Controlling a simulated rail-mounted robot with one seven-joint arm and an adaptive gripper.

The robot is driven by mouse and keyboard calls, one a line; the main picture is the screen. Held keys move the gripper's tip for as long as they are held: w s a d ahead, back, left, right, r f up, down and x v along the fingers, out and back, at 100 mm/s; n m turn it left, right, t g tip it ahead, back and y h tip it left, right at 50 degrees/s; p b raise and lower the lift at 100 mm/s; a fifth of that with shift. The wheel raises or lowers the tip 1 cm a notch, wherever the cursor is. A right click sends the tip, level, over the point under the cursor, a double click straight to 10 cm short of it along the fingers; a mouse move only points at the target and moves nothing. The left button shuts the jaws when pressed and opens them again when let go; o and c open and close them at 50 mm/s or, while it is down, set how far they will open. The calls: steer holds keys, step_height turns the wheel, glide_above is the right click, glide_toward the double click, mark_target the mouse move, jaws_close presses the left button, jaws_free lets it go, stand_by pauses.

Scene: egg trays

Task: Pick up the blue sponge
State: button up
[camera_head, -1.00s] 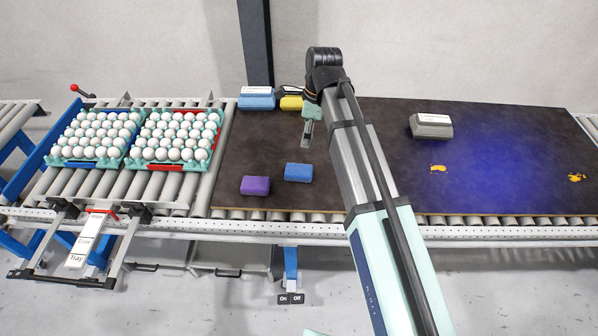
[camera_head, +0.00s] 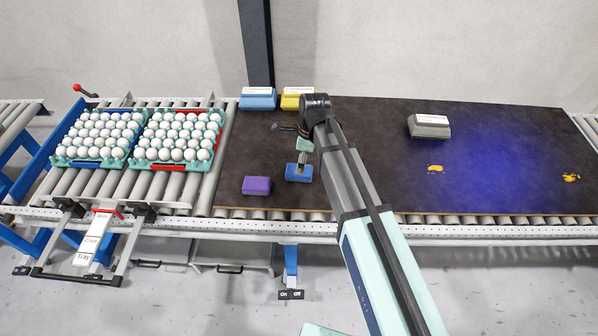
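The blue sponge (camera_head: 291,174) lies on the dark board near its front left part. My gripper (camera_head: 301,166) points down at it from above, with its fingertips at the sponge's top and covering part of it. The fingers are too small and overlapped to show whether they are apart or touching the sponge. The sponge appears to rest on the board.
A purple sponge (camera_head: 256,185) lies just left of the blue one. Blue (camera_head: 257,102) and yellow (camera_head: 291,102) labelled boxes stand at the back, a grey one (camera_head: 429,130) at the right. Yellow spills (camera_head: 435,169) mark the dark board (camera_head: 500,190). Egg trays (camera_head: 176,167) sit left.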

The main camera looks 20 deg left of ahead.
mark_target(290, 175)
steer(key=shift+s+a+f+p, duration=0.15)
steer(key=shift+f+p, duration=0.35)
steer(key=shift+f, duration=0.7)
steer(key=shift+s+a+f+p, duration=0.15)
steer(key=shift+f+p, duration=0.3)
steer(key=shift+f, duration=0.7)
steer(key=shift+w, duration=0.1)
steer(key=c, duration=1.2)
